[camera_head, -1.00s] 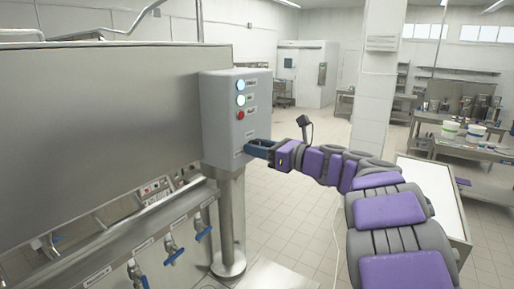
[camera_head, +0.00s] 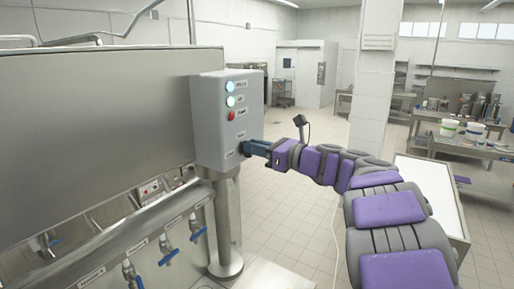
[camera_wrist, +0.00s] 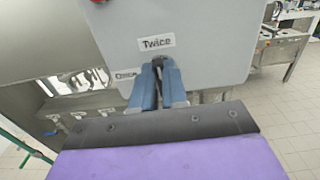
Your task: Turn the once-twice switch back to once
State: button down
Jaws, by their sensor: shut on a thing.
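The grey control box (camera_head: 222,115) stands on a steel post, with a blue-lit button, a pale button and a red button on its face. In the wrist view the box face (camera_wrist: 190,50) fills the upper middle, with a "Twice" label (camera_wrist: 157,42) and a partly hidden label (camera_wrist: 126,75) lower left that seems to read "Once". My gripper (camera_head: 248,148) reaches the lower part of the box face. In the wrist view its blue fingers (camera_wrist: 158,72) are shut on the small dark switch (camera_wrist: 157,68) just below "Twice". The fingers hide most of the switch, so its exact angle is unclear.
A steel tank wall (camera_head: 110,110) stands left of the box. Taps with blue handles (camera_head: 166,250) line the front below it. A white column (camera_head: 370,80) and a steel table with white tubs (camera_head: 449,127) stand farther back at right. The tiled floor between is clear.

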jog(key=shift+s+a+f+n+p, duration=0.1)
jog(key=shift+a+n+p, duration=0.1)
jog(key=shift+n+p, duration=0.35)
jog(key=n+b, duration=0.1)
jog(key=n, duration=0.1)
jog(key=n+b, duration=0.1)
jog(key=n, duration=0.1)
jog(key=shift+s+f, duration=0.15)
jog(key=shift+f, duration=0.25)
jog(key=n+b, duration=0.1)
jog(key=n, duration=0.1)
jog(key=n+b, duration=0.2)
jog(key=shift+s+a+f+b, duration=0.1)
jog(key=shift+a+f+b, duration=0.05)
jog(key=shift+b, duration=0.15)
jog(key=n+b, duration=0.5)
jog(key=shift+s+f, duration=0.1)
jog(key=shift+f, duration=0.15)
jog(key=n+b, duration=0.2)
jog(key=n, duration=0.1)
jog(key=shift+f+b, duration=0.1)
jog(key=shift+b, duration=0.25)
jog(key=shift+n+b, duration=0.25)
jog(key=shift+b, duration=0.05)
